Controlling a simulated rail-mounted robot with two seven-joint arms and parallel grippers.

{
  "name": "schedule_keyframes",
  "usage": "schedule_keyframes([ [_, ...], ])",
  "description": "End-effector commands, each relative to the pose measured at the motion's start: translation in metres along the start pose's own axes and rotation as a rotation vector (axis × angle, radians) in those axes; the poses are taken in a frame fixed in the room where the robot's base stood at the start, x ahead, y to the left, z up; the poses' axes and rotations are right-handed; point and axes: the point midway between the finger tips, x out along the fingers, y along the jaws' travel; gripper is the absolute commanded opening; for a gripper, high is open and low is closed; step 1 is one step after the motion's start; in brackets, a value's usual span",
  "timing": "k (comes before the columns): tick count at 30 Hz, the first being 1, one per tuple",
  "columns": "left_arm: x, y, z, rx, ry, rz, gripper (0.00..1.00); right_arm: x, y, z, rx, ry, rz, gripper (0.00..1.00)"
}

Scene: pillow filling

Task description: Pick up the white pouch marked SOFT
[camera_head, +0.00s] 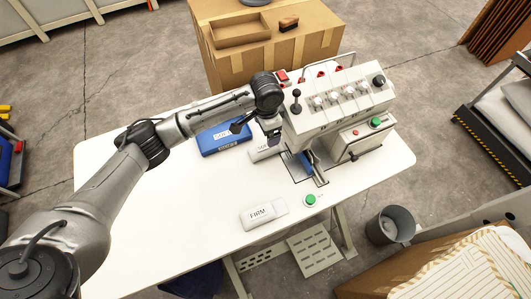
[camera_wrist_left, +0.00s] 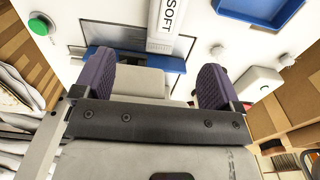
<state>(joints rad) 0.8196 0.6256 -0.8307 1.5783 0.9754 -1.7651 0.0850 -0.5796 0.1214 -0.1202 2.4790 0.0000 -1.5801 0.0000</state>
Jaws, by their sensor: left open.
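The white pouch marked SOFT (camera_head: 262,152) lies on the white table, partly hidden behind my left gripper in the head view. In the left wrist view the pouch (camera_wrist_left: 164,28) shows at the top centre with its printed word, beyond the fingertips. My left gripper (camera_head: 273,137) is above the table near the pouch and beside the machine. In the wrist view its two purple fingers (camera_wrist_left: 157,85) stand wide apart, with no pouch between them. A second white pouch marked FIRM (camera_head: 264,213) lies nearer the table's front edge. My right gripper is not in view.
A white machine (camera_head: 340,105) with knobs and levers stands close right of my left gripper. A blue tray (camera_head: 224,138) lies left of the SOFT pouch. A green button (camera_head: 310,200) sits near the front edge. The table's left part (camera_head: 170,230) is clear.

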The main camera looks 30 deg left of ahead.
Motion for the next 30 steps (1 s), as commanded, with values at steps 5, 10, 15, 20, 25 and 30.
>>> schedule_keyframes([
  [5,0.002,-0.011,-0.001,-0.016,-0.010,-0.003,0.90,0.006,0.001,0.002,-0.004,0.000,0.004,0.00],
  [10,0.027,-0.012,0.000,-0.019,-0.013,-0.003,0.90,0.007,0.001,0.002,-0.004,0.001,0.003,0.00],
  [15,0.054,-0.011,0.000,-0.017,-0.013,-0.002,0.90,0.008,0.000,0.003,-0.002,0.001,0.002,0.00],
  [20,0.071,-0.012,0.000,-0.018,-0.009,-0.004,0.90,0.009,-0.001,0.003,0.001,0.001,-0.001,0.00],
  [25,0.079,-0.012,0.000,-0.017,-0.009,-0.004,0.90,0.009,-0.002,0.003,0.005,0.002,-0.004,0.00],
  [30,0.096,-0.011,0.001,-0.017,-0.012,-0.003,0.90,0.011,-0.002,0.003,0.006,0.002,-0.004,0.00],
])
